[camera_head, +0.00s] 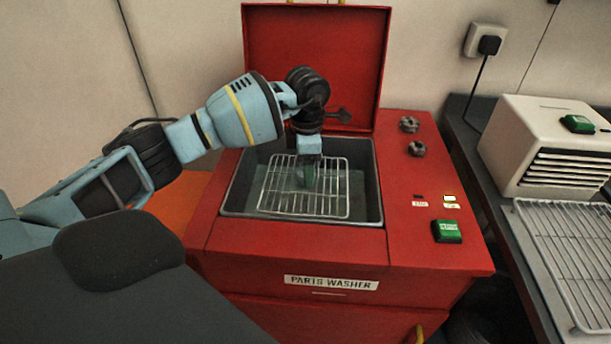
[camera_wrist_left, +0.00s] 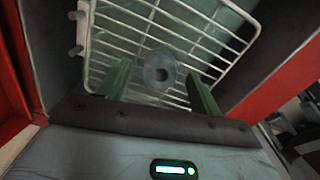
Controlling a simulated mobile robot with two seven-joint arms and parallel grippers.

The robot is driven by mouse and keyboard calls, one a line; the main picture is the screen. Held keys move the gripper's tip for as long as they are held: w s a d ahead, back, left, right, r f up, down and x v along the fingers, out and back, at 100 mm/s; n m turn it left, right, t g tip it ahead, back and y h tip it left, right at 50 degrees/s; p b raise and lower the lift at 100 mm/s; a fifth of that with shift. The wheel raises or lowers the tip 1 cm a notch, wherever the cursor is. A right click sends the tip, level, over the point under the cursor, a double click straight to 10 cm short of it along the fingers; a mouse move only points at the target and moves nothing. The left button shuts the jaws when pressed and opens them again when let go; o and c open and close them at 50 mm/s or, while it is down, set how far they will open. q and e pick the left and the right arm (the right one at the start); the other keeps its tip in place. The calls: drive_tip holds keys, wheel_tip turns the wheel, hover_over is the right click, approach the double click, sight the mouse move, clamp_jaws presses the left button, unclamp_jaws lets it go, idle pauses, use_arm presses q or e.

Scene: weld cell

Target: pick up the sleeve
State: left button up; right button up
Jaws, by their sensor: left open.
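The sleeve (camera_wrist_left: 159,69) is a grey round piece with a dark hole, seen end-on in the left wrist view. It is at the white wire rack (camera_head: 275,205) in the basin of the red parts washer (camera_head: 290,248). My left gripper (camera_head: 307,178) reaches down into the basin over the rack. In the left wrist view its two green fingers are apart, one on each side of the sleeve, with gaps showing. In the head view I cannot clearly make out the sleeve behind the fingers. My right gripper is not in view.
The washer's red lid (camera_head: 315,60) stands open behind my left arm. Basin walls (camera_head: 372,190) surround the rack. Two dark knobs (camera_head: 409,124) and a green button (camera_head: 447,231) are on the washer's right side. A cream box (camera_head: 545,150) and another wire rack (camera_head: 570,250) stand farther right.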

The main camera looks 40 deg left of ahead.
use_arm(q)
drive_tip(key=shift+f, duration=0.4)
drive_tip(key=shift+c, duration=0.3)
drive_tip(key=shift+r, duration=0.1)
drive_tip(key=c, duration=1.3)
drive_tip(key=shift+c, duration=0.2)
drive_tip(key=shift+r, duration=0.1)
wheel_tip(320, 180, up, 4)
drive_tip(key=shift+f, duration=0.25)
drive_tip(key=s+d, duration=0.2)
drive_tip(key=s, duration=0.2)
drive_tip(key=s+d, duration=0.3)
drive_tip(key=s, duration=0.2)
drive_tip(key=s+d+r, duration=0.1)
drive_tip(key=s+d, duration=0.2)
drive_tip(key=s, duration=0.1)
drive_tip(key=shift+s+r+b, duration=0.1)
drive_tip(key=shift+s+b, duration=0.2)
drive_tip(key=shift+s, duration=0.1)
